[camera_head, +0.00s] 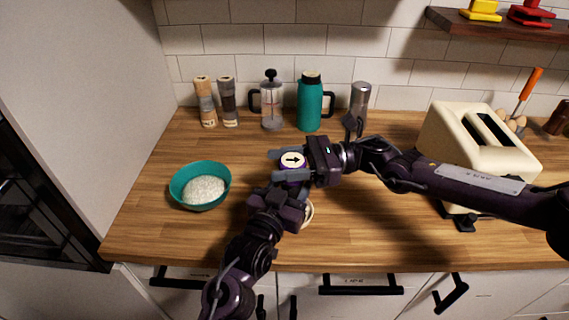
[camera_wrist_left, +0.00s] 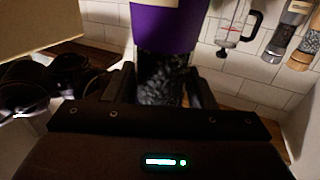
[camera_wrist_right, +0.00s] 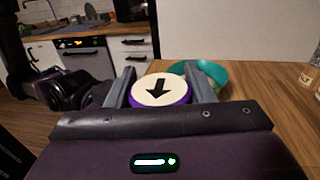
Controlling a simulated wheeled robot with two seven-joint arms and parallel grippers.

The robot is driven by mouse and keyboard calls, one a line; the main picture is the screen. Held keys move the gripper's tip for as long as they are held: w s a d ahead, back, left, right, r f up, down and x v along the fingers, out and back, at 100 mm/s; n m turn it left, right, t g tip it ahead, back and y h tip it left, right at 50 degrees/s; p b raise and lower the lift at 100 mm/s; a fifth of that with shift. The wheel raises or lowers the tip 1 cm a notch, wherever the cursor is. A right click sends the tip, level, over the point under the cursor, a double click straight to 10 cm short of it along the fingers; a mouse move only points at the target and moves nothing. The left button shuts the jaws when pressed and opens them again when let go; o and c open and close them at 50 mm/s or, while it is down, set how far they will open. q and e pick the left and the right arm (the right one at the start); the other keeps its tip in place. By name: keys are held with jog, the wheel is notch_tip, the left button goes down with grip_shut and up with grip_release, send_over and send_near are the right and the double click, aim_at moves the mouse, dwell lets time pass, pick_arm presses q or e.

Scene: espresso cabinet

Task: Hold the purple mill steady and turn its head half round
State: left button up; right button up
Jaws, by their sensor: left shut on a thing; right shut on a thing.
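The purple mill has a cream top disc with a black arrow (camera_head: 293,160), which points right in the head view. In the right wrist view the disc (camera_wrist_right: 160,90) shows with its purple rim, the arrow pointing down. My right gripper (camera_wrist_right: 161,84) is shut on the mill's head, one finger on each side. In the left wrist view the purple upper part (camera_wrist_left: 168,28) stands above a clear body with dark contents (camera_wrist_left: 160,82). My left gripper (camera_wrist_left: 162,88) is shut on that lower body. The mill looks upright; its base is hidden.
A teal bowl (camera_head: 176,192) of white grains stands left of the mill. A pale round rim (camera_head: 309,214) shows partly behind my left gripper. Two mills (camera_head: 205,101), a French press (camera_head: 272,105), a teal jug (camera_head: 310,105) and a grey flask line the wall. A cream toaster (camera_head: 450,130) stands right.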

jog(key=m+t, duration=0.1)
jog(key=t, duration=0.1)
jog(key=m+t, duration=0.3)
jog(key=t, duration=0.2)
jog(key=shift+w+m, duration=0.3)
jog(key=shift+w+m+t+h, duration=0.15)
jog(key=shift+m+t+h, duration=0.3)
jog(key=shift+m+t, duration=0.65)
jog(key=shift+w+m+t+h, duration=0.15)
jog(key=shift+m+t+h, duration=0.4)
jog(key=shift+t, duration=0.95)
jog(key=shift+w+d+m, duration=0.1)
jog(key=shift+m, duration=0.15)
jog(key=o, duration=1)
jog(key=shift+c, duration=0.2)
jog(key=shift+d, duration=0.1)
jog(key=v, duration=1.2)
jog(key=shift+s, duration=0.2)
